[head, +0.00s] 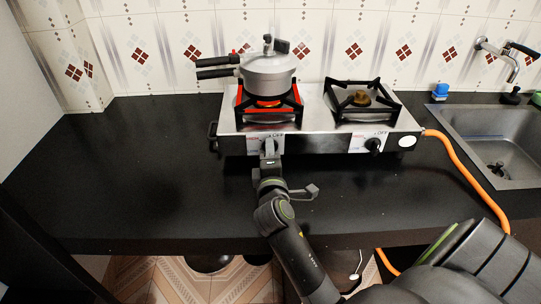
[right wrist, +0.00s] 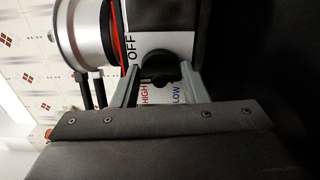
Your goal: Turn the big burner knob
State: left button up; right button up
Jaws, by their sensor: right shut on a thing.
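A silver two-burner stove (head: 318,125) stands on the counter against the tiled wall. Its left knob is mostly hidden behind my right gripper (head: 269,150) in the head view. In the right wrist view, my right gripper (right wrist: 161,76) has its two fingers on either side of this dark knob (right wrist: 163,73) and is shut on it. The panel labels OFF, HIGH and LOW show around the knob. The stove's right knob (head: 373,146) is black and free. My left gripper is not in view.
A pressure cooker (head: 268,74) sits on the left burner, which shows red beneath it. The right burner (head: 362,98) is empty. An orange hose (head: 467,163) runs from the stove's right side past the sink (head: 500,130). The black counter (head: 130,170) is clear at left.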

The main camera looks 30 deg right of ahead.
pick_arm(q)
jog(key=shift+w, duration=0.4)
pick_arm(e)
jog(key=shift+m, duration=0.5)
jog(key=o, duration=1)
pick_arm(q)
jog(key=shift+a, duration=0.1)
